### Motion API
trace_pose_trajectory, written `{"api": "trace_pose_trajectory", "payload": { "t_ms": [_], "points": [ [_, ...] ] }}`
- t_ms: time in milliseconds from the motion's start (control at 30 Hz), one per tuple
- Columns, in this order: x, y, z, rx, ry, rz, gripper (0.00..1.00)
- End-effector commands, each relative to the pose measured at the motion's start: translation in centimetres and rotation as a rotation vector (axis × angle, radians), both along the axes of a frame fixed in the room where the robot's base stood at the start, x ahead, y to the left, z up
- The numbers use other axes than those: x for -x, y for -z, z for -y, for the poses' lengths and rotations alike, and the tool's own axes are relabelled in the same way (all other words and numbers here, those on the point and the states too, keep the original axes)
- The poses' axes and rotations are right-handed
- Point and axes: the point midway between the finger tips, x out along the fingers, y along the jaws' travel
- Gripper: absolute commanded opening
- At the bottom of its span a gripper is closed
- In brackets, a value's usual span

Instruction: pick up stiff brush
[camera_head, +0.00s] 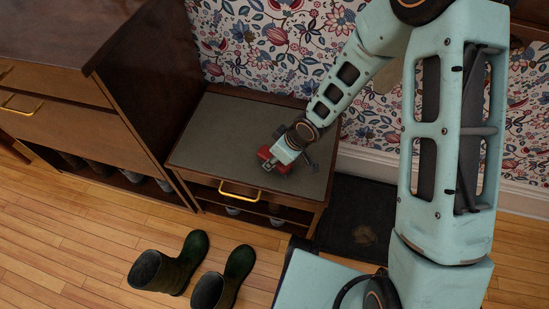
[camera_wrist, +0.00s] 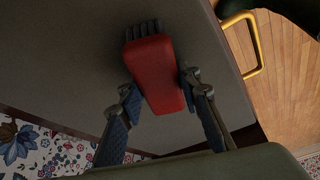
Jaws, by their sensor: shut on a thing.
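The stiff brush has a red body and dark bristles. It shows in the wrist view (camera_wrist: 156,74) between the two fingers of my gripper (camera_wrist: 158,92), with its bristle end pointing away from the wrist. In the head view the brush (camera_head: 266,155) is a small red shape at the end of my arm, partly hidden by my gripper (camera_head: 275,162). My gripper is shut on the brush, low over the grey top of a small bench (camera_head: 215,135). I cannot tell whether the brush touches that top.
A tall wooden cabinet (camera_head: 140,95) stands left of the bench. The bench has a brass handle (camera_head: 239,192) and a lower shelf. Green boots (camera_head: 170,270) stand on the wood floor in front. A dark mat (camera_head: 355,220) lies right of the bench. A floral wall is behind.

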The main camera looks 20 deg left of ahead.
Motion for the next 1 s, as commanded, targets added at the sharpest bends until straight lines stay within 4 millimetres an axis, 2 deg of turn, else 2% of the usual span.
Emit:
{"api": "trace_pose_trajectory", "payload": {
  "t_ms": [167,367,667,1000],
  "points": [
    [0.0,-0.9,0.0,-0.001,0.001,0.0,0.03],
    [-0.1,-4.4,0.0,-0.002,0.001,0.003,0.03],
    [2.6,-10.2,4.4,0.0,0.005,0.001,0.03],
    [6.5,-13.0,10.3,0.001,0.004,-0.001,0.03]
  ]
}}
